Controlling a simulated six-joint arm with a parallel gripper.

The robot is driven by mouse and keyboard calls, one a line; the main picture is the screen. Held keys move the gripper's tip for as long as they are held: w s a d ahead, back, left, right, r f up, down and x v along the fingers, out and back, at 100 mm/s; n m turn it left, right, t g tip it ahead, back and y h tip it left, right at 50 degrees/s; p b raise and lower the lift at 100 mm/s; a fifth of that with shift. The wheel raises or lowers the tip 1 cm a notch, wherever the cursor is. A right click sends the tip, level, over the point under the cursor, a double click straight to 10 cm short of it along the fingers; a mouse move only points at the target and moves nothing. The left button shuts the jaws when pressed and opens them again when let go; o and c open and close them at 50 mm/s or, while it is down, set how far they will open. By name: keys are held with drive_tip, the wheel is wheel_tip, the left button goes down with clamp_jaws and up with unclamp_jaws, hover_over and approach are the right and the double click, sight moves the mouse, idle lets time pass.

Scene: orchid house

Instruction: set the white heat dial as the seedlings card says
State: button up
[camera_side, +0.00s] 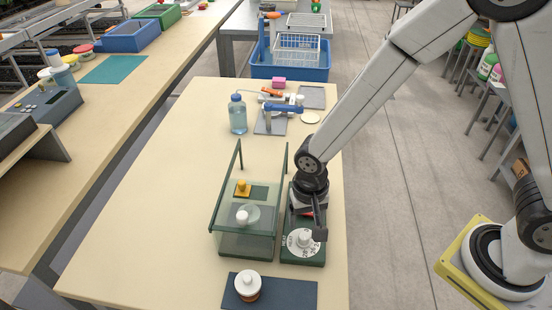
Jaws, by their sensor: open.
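The white heat dial (299,242) is a round disc with dark marks and a raised white knob. It sits on the front part of a dark green panel (303,261) near the table's right edge. The marks are too small to read. My gripper (311,230) hangs just above the dial, is open and covers part of the panel behind it. I cannot tell whether its fingers touch the knob. No seedlings card can be made out.
A white-capped jar (247,287) stands on a dark mat (298,295) in front. A blue bottle (237,115) stands farther back. The table's left part is clear.

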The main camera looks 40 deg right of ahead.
sight(304, 235)
drive_tip(key=shift+f, duration=3.05)
clamp_jaws()
